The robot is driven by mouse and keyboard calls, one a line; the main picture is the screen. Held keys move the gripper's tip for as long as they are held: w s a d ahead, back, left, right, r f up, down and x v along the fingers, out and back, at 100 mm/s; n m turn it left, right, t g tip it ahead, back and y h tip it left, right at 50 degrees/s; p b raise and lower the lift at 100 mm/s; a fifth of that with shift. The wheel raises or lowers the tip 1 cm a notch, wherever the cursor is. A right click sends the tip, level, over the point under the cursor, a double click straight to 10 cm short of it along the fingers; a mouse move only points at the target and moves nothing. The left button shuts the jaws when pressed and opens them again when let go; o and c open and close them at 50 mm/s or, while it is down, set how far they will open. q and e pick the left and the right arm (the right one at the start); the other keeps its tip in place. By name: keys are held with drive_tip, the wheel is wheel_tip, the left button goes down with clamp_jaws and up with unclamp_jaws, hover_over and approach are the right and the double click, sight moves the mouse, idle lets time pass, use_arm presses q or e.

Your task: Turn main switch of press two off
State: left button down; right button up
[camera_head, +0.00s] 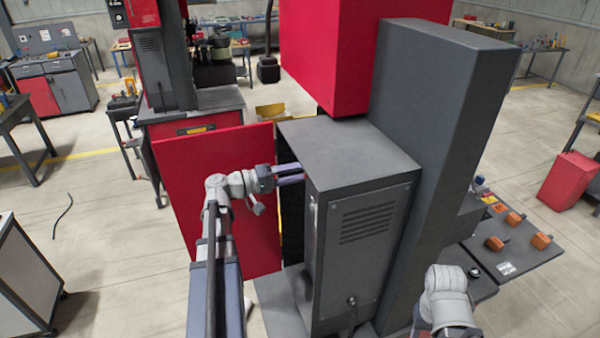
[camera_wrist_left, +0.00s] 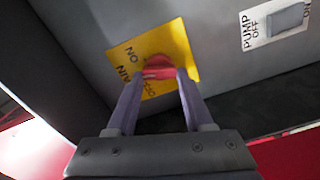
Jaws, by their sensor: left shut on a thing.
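The red main switch handle (camera_wrist_left: 158,66) sits on a yellow plate (camera_wrist_left: 178,42) marked ON and OFF in the left wrist view. The plate is on a grey wall inside the press cabinet (camera_head: 360,225). My left gripper (camera_wrist_left: 160,76) is shut on the red handle, one finger on each side. In the head view my left gripper (camera_head: 290,174) reaches into the cabinet past the open red door (camera_head: 215,200); the switch is hidden there. Part of my right arm shows at the lower right, but its fingers are not visible.
A pump switch (camera_wrist_left: 288,20) with a white label sits beside the yellow plate. The open door stands left of my left gripper, and the cabinet's side wall is on its right. A shelf (camera_head: 520,255) with orange parts is at the right.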

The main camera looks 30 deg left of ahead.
use_arm(q)
drive_tip(key=n, duration=1.2)
drive_tip(key=shift+s+f+b, duration=0.1)
drive_tip(key=shift+f+b, duration=0.2)
drive_tip(key=shift+f, duration=0.1)
drive_tip(key=shift+n, duration=0.3)
drive_tip(key=shift+c, duration=1.4)
unclamp_jaws()
drive_tip(key=v, duration=0.7)
drive_tip(key=shift+s+a, duration=0.2)
drive_tip(key=shift+s, duration=0.15)
